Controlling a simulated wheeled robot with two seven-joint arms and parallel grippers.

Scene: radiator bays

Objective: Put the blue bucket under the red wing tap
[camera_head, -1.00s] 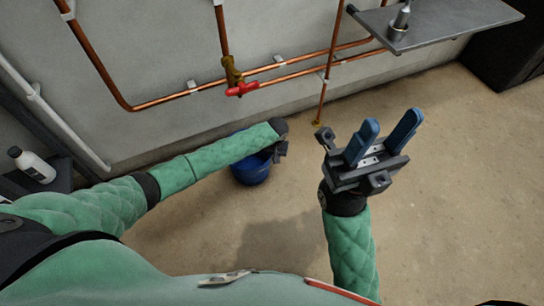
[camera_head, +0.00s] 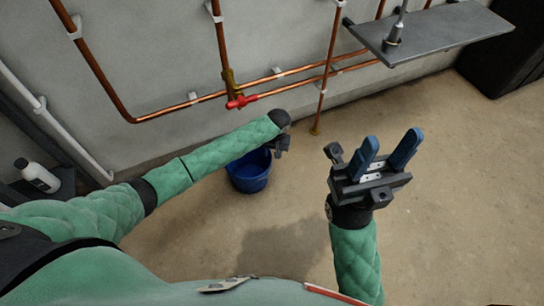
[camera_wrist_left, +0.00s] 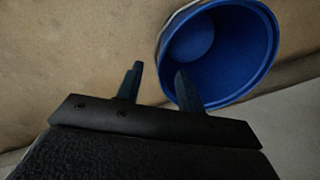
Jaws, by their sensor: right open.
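The blue bucket (camera_head: 250,178) stands upright on the floor, partly hidden by my left forearm in the head view. The red wing tap (camera_head: 241,102) sits on a brass valve on the wall pipe, above and slightly left of the bucket in the picture. I cannot tell whether the bucket is directly below it. My left gripper (camera_head: 281,150) is at the bucket's right rim. In the left wrist view its two fingers (camera_wrist_left: 158,76) are spread, one overlapping the mouth of the bucket (camera_wrist_left: 262,60), the other outside the rim. My right gripper (camera_head: 388,148) is open and empty.
Copper pipes (camera_head: 180,106) run along the wall, and one vertical pipe (camera_head: 327,75) reaches the floor. A grey shelf (camera_head: 450,30) juts out at upper right. The floor (camera_head: 450,220) at right is clear.

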